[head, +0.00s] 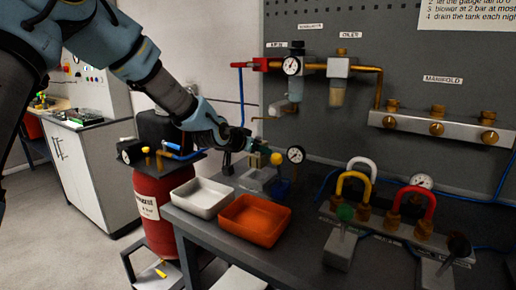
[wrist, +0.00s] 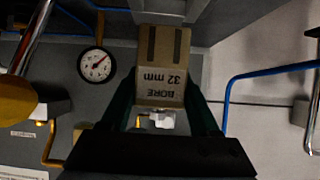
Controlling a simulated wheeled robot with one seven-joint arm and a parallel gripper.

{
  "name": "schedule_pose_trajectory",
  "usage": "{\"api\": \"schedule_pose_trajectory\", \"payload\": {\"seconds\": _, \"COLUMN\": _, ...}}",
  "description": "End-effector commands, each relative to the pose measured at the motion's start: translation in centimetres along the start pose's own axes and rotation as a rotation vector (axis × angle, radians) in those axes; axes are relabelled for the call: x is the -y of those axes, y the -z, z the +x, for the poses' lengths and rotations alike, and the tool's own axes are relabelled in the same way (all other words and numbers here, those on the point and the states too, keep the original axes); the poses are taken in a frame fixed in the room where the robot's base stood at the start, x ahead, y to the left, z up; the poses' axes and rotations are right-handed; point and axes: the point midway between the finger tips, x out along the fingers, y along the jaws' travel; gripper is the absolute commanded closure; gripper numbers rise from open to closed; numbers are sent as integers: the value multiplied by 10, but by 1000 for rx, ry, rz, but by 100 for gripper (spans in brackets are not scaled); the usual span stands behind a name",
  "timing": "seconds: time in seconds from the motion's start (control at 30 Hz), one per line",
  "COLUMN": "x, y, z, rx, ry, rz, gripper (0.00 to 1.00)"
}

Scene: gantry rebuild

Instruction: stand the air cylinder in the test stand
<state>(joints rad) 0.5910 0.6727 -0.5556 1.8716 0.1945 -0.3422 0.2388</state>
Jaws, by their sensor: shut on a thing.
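My gripper (wrist: 163,88) is shut on the air cylinder (wrist: 162,93), a tan, boxy body with dark stripes and an upside-down "BORE 32 mm" label in the wrist view. A dark green finger lies on each side of it. A small white and yellow part (wrist: 157,120) shows between the fingers, at the label end. In the head view my gripper (head: 248,145) is above the back of the bench, over a grey block-like fixture (head: 256,181), likely the test stand. The cylinder is too small there to make out clearly. Whether it touches the stand cannot be told.
A round gauge (head: 295,154) and a blue part with a yellow knob (head: 277,158) stand close right of the gripper. A white tray (head: 201,212) and orange tray (head: 234,239) are in front. Hose fittings and levers (head: 345,235) crowd the right. A red tank (head: 163,190) stands left.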

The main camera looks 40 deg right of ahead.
Motion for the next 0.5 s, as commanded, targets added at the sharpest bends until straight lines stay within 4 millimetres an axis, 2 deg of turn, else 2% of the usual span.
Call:
{"api": "schedule_pose_trajectory", "payload": {"seconds": 0.03, "x": 0, "y": 6, "z": -3, "rx": -2, "ry": 0, "rz": -2, "gripper": 100}}
{"api": "schedule_pose_trajectory", "payload": {"seconds": 0.5, "x": 0, "y": 2, "z": -1, "rx": -3, "ry": 0, "rz": 1, "gripper": 100}}
